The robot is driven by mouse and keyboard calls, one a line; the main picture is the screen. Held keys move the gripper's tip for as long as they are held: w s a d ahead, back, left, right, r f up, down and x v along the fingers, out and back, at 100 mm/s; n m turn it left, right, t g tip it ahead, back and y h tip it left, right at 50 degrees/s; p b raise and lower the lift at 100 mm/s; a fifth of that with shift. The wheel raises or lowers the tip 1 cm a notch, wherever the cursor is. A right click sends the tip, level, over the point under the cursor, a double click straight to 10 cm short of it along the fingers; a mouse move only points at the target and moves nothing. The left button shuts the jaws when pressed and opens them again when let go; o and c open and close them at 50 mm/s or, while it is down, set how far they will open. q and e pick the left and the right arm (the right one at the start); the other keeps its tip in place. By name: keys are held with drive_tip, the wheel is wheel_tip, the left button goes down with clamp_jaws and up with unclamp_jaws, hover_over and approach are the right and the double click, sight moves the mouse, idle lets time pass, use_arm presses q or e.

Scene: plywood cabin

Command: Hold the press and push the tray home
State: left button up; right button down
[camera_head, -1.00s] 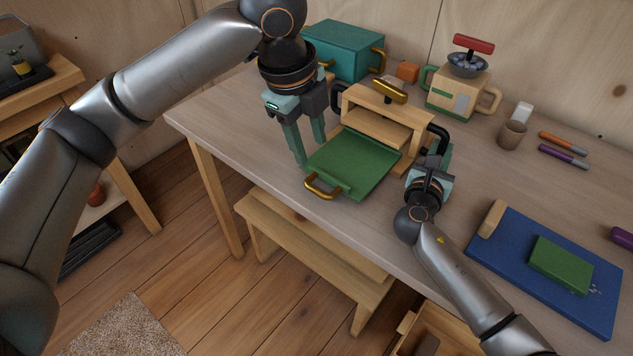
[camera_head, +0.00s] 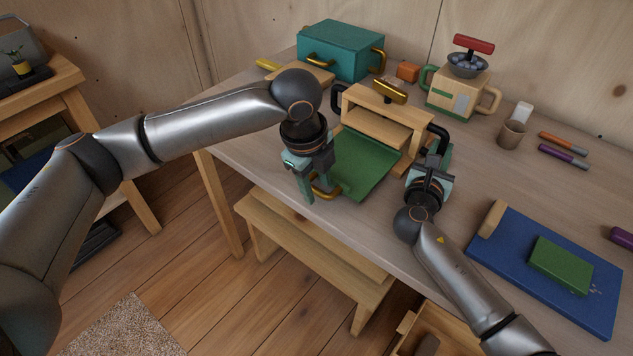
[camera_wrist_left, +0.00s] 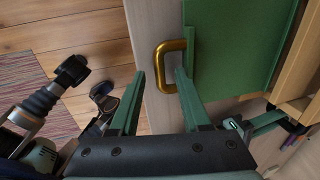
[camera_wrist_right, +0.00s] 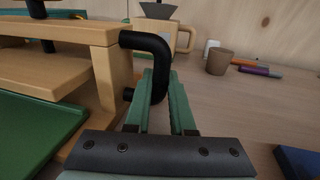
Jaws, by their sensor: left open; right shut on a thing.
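The wooden press (camera_head: 378,108) stands on the table, with a gold handle (camera_head: 390,91) on top and black handles at its two sides. The green tray (camera_head: 366,168) sticks out of its front towards the table's edge. My left gripper (camera_head: 318,196) is open at the tray's brass handle (camera_wrist_left: 170,64); in the left wrist view the handle lies between and just beyond the fingertips (camera_wrist_left: 157,76). My right gripper (camera_head: 434,158) is shut on the press's right black handle (camera_wrist_right: 150,47), which also shows in the head view (camera_head: 440,133).
A teal box (camera_head: 341,52) and an orange block (camera_head: 407,72) stand behind the press. A beige machine (camera_head: 456,97) and brown cup (camera_head: 511,134) stand to the right. A blue board (camera_head: 530,275) lies front right. A wooden bench (camera_head: 310,245) is below the table's edge.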

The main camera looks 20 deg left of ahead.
use_arm(q)
drive_tip(key=shift+c, duration=0.4)
clamp_jaws()
idle(1.0)
